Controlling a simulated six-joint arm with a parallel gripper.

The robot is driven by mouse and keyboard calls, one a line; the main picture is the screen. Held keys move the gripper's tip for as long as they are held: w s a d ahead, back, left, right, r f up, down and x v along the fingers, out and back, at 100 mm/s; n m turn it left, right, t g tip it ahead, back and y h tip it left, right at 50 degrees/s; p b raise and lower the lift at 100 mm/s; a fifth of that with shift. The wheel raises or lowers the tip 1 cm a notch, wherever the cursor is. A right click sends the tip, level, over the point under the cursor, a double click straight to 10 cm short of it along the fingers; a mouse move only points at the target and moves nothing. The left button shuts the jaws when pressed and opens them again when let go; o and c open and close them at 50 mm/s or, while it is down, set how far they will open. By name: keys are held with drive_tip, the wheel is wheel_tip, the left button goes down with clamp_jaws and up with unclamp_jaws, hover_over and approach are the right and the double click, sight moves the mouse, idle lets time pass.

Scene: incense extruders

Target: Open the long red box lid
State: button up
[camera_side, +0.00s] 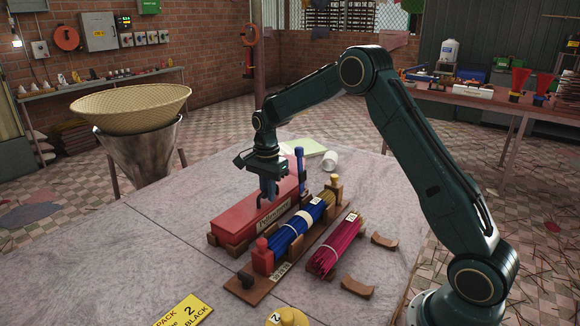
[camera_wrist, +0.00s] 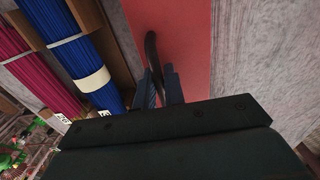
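The long red box (camera_side: 236,224) lies on the table with its red lid on top, and I see no gap under the lid. In the wrist view the red lid (camera_wrist: 185,35) runs away from me. A dark curved handle (camera_wrist: 152,48) stands on the lid. My gripper (camera_side: 268,192) points down over the middle of the box. In the wrist view, my gripper's fingers (camera_wrist: 160,85) are close together on both sides of the handle, seemingly shut on it. The handle's lower part and the contact are partly hidden by the fingers.
A blue stick bundle (camera_side: 298,232) lies in a wooden holder close beside the box. A magenta bundle (camera_side: 335,246) lies further right. A blue-topped post (camera_side: 300,165) stands near the box's far end. The table (camera_side: 165,228) is clear left of the box.

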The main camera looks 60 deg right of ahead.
sight(254, 195)
drive_tip(key=shift+w+r, duration=0.2)
drive_tip(key=shift+r, duration=0.05)
drive_tip(key=shift+w+r, duration=0.25)
drive_tip(key=shift+r, duration=0.1)
drive_tip(key=shift+w+r, duration=0.25)
drive_tip(key=shift+w, duration=0.05)
idle(0.5)
drive_tip(key=shift+w+r, duration=0.45)
drive_tip(key=shift+w, duration=0.05)
idle(0.5)
drive_tip(key=shift+w+r, duration=0.15)
drive_tip(key=shift+w, duration=0.2)
drive_tip(key=shift+w+r, duration=0.2)
drive_tip(key=shift+w, duration=0.3)
drive_tip(key=shift+w+r, duration=0.2)
drive_tip(key=shift+w, duration=0.3)
idle(0.5)
